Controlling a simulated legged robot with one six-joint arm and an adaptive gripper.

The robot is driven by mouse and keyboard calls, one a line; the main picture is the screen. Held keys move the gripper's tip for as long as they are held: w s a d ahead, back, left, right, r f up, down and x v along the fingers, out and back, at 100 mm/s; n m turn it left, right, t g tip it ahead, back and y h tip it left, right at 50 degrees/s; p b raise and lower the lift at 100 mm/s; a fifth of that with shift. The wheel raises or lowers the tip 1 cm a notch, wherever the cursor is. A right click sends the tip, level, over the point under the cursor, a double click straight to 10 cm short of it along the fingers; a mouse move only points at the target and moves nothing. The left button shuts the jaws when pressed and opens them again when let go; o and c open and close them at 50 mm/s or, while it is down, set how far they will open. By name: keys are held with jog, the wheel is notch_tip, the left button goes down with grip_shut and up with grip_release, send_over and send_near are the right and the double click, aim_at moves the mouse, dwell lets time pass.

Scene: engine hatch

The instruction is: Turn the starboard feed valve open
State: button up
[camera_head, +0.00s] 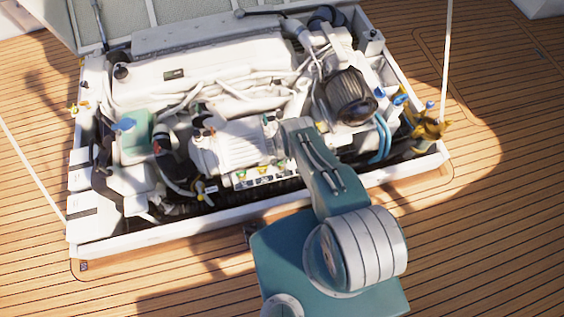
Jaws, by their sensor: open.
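My arm reaches up from the bottom of the picture over the front edge of the engine hatch. Its upper link ends above the middle of the engine. My gripper cannot be made out; the arm's end hides what lies behind it. Which fitting is the starboard feed valve cannot be told from this view. A brass-yellow fitting (430,128) sits at the hatch's right side, with a small blue knob (400,99) to its left. Several small coloured fittings (264,170) line the engine's front.
The white engine (215,75) fills the open hatch, whose pale front rim (150,240) lies across the picture. A dark round filter (346,95) and blue hoses (381,140) are right of my arm. A green-sided box (136,148) is at left. Teak deck (490,220) lies clear around.

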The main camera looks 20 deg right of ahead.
jog(key=shift+f, duration=0.1)
jog(key=c, duration=1.1)
jog(key=shift+o, duration=0.2)
jog(key=shift+n, duration=0.3)
jog(key=n, duration=0.6)
jog(key=shift+s, duration=0.1)
jog(key=n, duration=0.3)
jog(key=shift+n, duration=0.4)
jog(key=n, duration=0.3)
jog(key=shift+d+n, duration=0.1)
jog(key=shift+n, duration=0.2)
